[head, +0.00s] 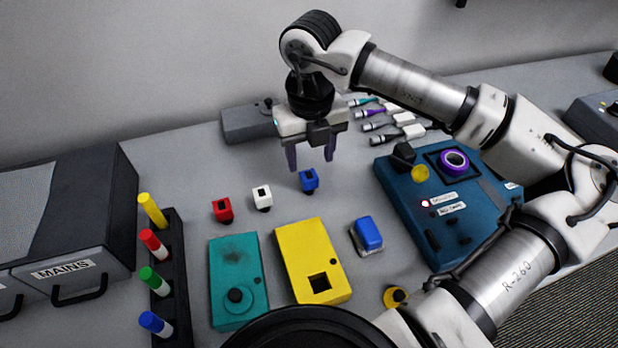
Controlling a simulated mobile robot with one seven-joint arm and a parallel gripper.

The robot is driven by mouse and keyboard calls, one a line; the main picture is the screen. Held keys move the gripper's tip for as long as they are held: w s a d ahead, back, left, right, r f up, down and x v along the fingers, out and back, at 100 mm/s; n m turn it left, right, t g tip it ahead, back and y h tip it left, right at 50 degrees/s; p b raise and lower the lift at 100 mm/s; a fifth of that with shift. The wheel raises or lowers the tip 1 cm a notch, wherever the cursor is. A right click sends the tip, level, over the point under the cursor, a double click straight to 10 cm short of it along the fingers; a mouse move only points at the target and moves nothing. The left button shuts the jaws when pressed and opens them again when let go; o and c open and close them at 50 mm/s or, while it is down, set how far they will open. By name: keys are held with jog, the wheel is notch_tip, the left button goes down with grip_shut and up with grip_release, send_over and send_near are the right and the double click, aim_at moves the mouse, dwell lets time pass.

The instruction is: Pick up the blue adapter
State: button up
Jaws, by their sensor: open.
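The blue adapter (309,180) is a small blue cube-like piece with a dark square opening on top and a dark base. It stands on the grey table, right of a white adapter (262,197) and a red adapter (222,209) of the same shape. My gripper (313,162) points down with its two fingers apart and nothing visible between them. In the head view it appears just above and behind the blue adapter. The exact height over the table is hard to tell.
A yellow box (300,249), a teal box (231,265) and a blue-and-white block (367,234) lie in front. A large blue device (407,198) is at right. Several cables (388,118) lie behind. A marker rack (175,230) and the MAINS unit (110,215) stand at left.

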aim_at(309, 175)
jog(key=shift+s+a+f, duration=0.1)
jog(key=shift+s+f, duration=0.05)
jog(key=shift+f, duration=0.25)
jog(key=f, duration=0.1)
jog(key=f+p, duration=0.1)
jog(key=f, duration=0.2)
jog(key=shift+s+a+f+p, duration=0.1)
jog(key=shift+s+f+p, duration=0.05)
jog(key=shift+s+p, duration=0.15)
jog(key=shift+c, duration=0.3)
jog(key=c, duration=1)
